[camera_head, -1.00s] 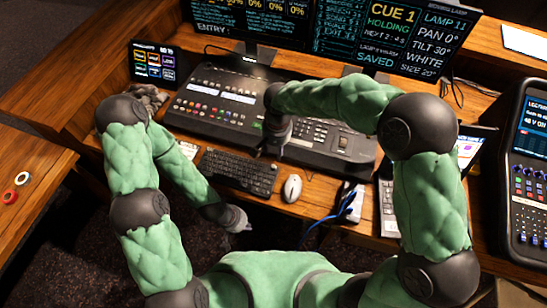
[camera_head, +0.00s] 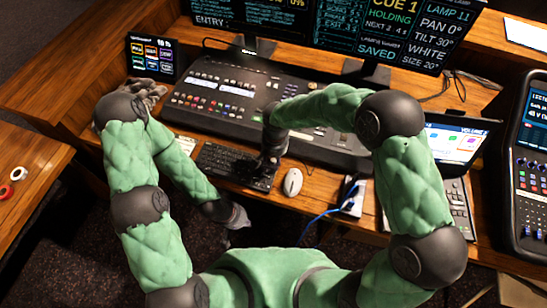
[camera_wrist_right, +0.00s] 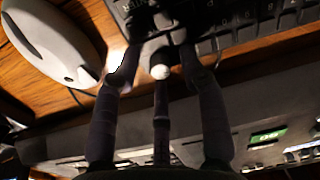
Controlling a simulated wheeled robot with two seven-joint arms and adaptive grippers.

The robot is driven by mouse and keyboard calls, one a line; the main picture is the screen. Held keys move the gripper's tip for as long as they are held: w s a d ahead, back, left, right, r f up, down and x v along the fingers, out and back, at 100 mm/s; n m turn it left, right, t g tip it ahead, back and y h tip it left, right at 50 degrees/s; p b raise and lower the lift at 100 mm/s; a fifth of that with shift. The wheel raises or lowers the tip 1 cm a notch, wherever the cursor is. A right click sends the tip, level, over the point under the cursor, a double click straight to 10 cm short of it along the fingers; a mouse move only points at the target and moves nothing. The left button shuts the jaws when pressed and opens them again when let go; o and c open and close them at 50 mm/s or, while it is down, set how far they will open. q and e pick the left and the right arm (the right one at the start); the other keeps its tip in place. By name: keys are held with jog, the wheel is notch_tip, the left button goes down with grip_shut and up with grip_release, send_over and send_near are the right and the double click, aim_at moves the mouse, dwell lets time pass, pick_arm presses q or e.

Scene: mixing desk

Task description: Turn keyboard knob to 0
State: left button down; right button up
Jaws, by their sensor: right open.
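The black keyboard (camera_head: 222,160) lies on the desk in front of the mixing console, and its keys (camera_wrist_right: 235,20) show upside down in the right wrist view. My right gripper (camera_head: 268,170) is over the keyboard's right end, by the mouse. In the right wrist view my right gripper (camera_wrist_right: 160,68) has its dark fingers spread around the keyboard's far corner; they look open. The knob is hard to tell apart from the dark fingers there, and contact is unclear. My left gripper (camera_head: 238,216) hangs low before the desk's front edge; its finger state is unclear.
The white mouse (camera_head: 292,182) lies just right of the keyboard, close to my right gripper. The mixing console (camera_head: 225,100) stands behind. A laptop (camera_head: 455,150) and a box with a blue cable (camera_head: 350,195) are at the right. Monitors line the back.

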grip_shut()
jog(key=shift+n, duration=0.4)
jog(key=n+p, duration=0.1)
jog(key=n, duration=0.2)
jog(key=shift+n+p, duration=0.3)
jog(key=n+p, duration=0.1)
jog(key=n, duration=0.3)
jog(key=shift+n+p, duration=0.3)
jog(key=n+p, duration=0.1)
jog(key=n, duration=0.4)
jog(key=shift+p, duration=0.4)
jog(key=shift+w+n+p, duration=0.1)
jog(key=shift+n+p, duration=0.5)
jog(key=shift+n, duration=1.4)
